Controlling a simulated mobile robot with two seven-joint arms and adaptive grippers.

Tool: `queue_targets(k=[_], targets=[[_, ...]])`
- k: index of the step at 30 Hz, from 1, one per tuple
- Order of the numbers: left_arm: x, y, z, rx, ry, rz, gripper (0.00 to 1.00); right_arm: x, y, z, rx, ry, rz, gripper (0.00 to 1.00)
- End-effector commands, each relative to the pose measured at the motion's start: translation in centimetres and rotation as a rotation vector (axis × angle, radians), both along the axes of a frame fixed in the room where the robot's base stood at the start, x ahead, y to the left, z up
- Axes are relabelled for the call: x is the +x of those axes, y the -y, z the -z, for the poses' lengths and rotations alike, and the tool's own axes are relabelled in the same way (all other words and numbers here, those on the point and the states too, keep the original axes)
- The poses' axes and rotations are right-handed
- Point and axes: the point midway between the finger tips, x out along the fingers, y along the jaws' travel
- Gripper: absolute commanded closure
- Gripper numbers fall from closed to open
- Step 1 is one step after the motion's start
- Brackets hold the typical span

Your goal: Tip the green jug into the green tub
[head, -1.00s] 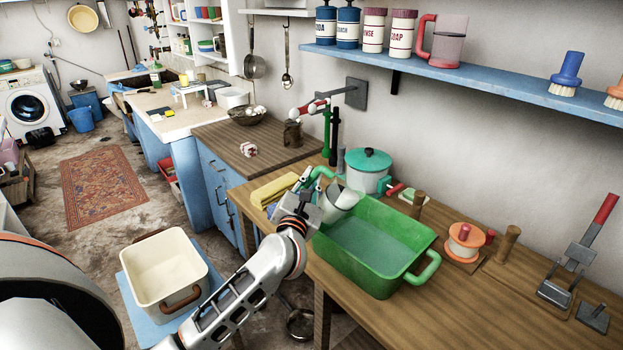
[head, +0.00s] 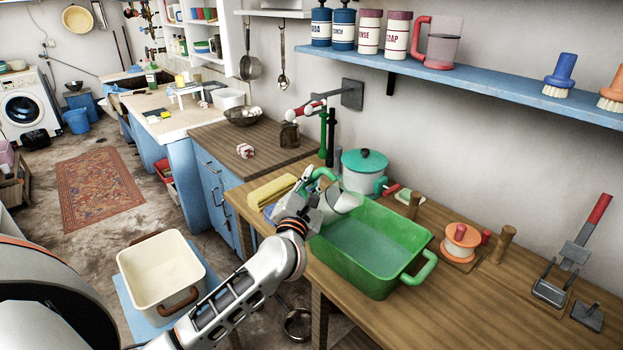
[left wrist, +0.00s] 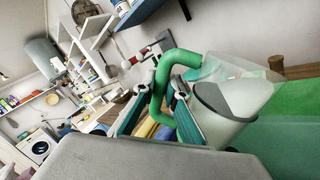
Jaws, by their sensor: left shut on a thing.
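The green jug (head: 340,203) has a green handle and a clear, pale body. My left gripper (head: 312,199) is shut on its handle and holds it at the left end of the green tub (head: 362,273). No stream from the jug is visible. My right gripper is out of view.
A white pot with a green lid (head: 364,170) stands behind the tub. A yellow cloth (head: 271,191) lies left of the jug. An orange spool (head: 460,241) and wooden pegs stand right. A cream basin (head: 162,272) is below left. A blue shelf (head: 470,78) hangs above.

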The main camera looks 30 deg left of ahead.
Motion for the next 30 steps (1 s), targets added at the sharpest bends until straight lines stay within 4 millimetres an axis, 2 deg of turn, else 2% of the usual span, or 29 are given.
queue_targets(k=[11, 21, 30], targets=[[0.0, 0.1, -0.3, 0.007, 0.003, 0.001, 1.0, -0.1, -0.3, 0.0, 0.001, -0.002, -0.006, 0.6], [0.2, 1.4, -0.7, 0.153, -0.014, 0.001, 1.0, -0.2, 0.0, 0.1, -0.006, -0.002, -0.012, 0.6], [0.2, 1.6, -0.8, 0.18, -0.017, -0.001, 1.0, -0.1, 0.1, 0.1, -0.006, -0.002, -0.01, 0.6]])
